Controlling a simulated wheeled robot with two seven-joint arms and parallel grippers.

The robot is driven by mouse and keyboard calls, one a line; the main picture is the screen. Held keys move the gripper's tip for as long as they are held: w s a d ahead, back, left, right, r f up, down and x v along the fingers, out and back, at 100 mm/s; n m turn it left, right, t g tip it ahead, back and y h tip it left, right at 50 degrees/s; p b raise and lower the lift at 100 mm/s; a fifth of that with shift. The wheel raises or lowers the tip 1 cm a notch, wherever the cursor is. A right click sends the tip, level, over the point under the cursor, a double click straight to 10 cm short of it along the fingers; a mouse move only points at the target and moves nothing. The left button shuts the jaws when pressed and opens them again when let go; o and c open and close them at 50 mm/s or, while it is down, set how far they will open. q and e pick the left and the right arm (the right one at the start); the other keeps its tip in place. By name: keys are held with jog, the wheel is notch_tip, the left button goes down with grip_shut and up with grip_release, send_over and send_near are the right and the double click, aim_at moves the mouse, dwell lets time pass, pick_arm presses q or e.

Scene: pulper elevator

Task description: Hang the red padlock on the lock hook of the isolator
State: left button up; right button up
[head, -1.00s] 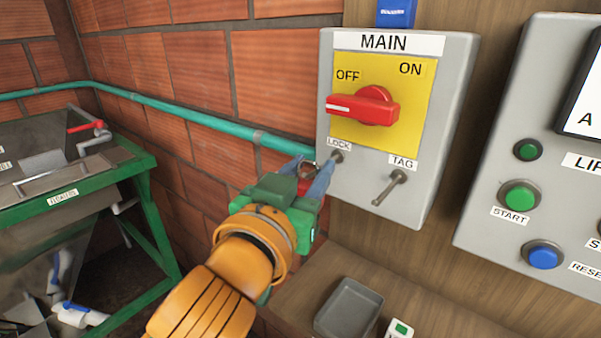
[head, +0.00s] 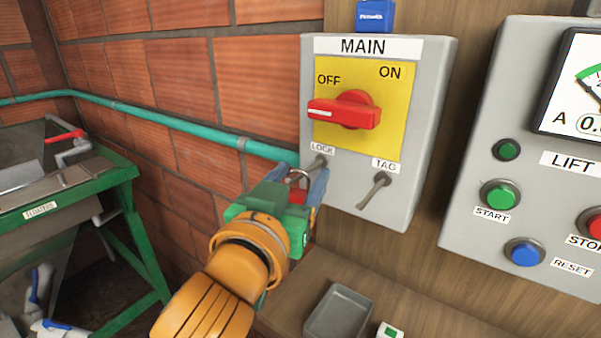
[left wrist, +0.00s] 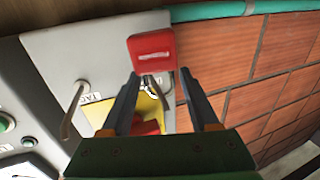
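The red padlock (head: 296,194) is between the fingers of my left gripper (head: 301,183), its silver shackle upward. The isolator (head: 436,120) is a grey box marked MAIN, with a yellow plate and a red knob pointing to OFF. Its lock hook (head: 319,161), under the LOCK label, is right beside the shackle. I cannot tell whether the hook passes through the shackle. My right gripper is not in view.
The tag hook (head: 374,191) sticks out to the right of the lock hook. A control panel (head: 470,160) with buttons stands further right. A grey tray (head: 338,312) is on the wooden ledge below. A teal pipe (head: 180,122) runs along the brick wall, beside a green-framed machine (head: 120,178).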

pick_arm(q)
jog(key=shift+o, duration=0.4)
jog(key=shift+s, duration=0.15)
jog(key=b+v, duration=0.2)
jog(key=v, duration=0.4)
jog(key=a+f+n+g+y, duration=0.15)
jog(key=a+f+g, duration=0.25)
jog(key=f, duration=1)
jog(key=a+f+n+g+y, duration=0.1)
jog(key=a+f+g+y, duration=0.3)
jog(key=f, duration=1.1)
jog(key=s+a+f+g, duration=0.3)
jog(key=s+a+f, duration=0.1)
jog(key=s+f, duration=0.35)
jog(key=s+a+f+g, duration=0.2)
jog(key=s+a+f, duration=0.1)
jog(key=s+f, duration=0.5)
notch_tip(320, 180, down, 14)
jog(key=s+g, duration=0.2)
jog(key=s, duration=0.1)
jog(key=s+a+f+g, duration=0.1)
jog(key=s+a+f, duration=0.1)
jog(key=s+f, duration=1)
jog(key=shift+s+a+f+m, duration=0.2)
jog(key=shift+s+a+m, duration=0.15)
jog(key=shift+s+m, duration=0.1)
